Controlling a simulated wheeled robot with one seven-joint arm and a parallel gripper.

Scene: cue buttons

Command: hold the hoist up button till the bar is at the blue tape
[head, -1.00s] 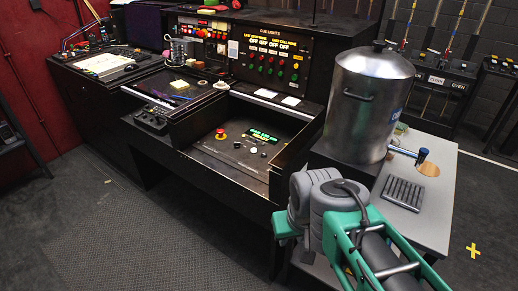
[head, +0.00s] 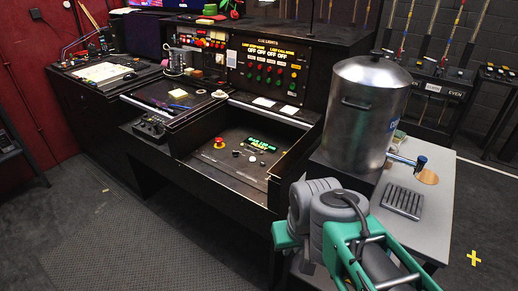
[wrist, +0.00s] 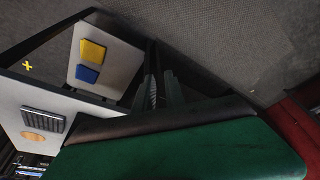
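A recessed desk panel (head: 212,165) in the head view holds a red stop button (head: 219,142), several small buttons and knobs, and a green-lit display (head: 262,143). The labels are too small to read, so I cannot tell which one is the hoist up button. I cannot make out the bar or the blue tape. My grey and green arm is folded at the lower right, apart from the panel. Its fingertips are not clear in the head view. In the wrist view a large green surface fills the lower part, with dark shapes above it; the finger opening cannot be made out.
A metal urn (head: 365,112) and a grey side table (head: 437,205) with a drip tray (head: 402,202) stand right of the panel. A cue lights board (head: 265,68) rises behind. Floor is clear at front left.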

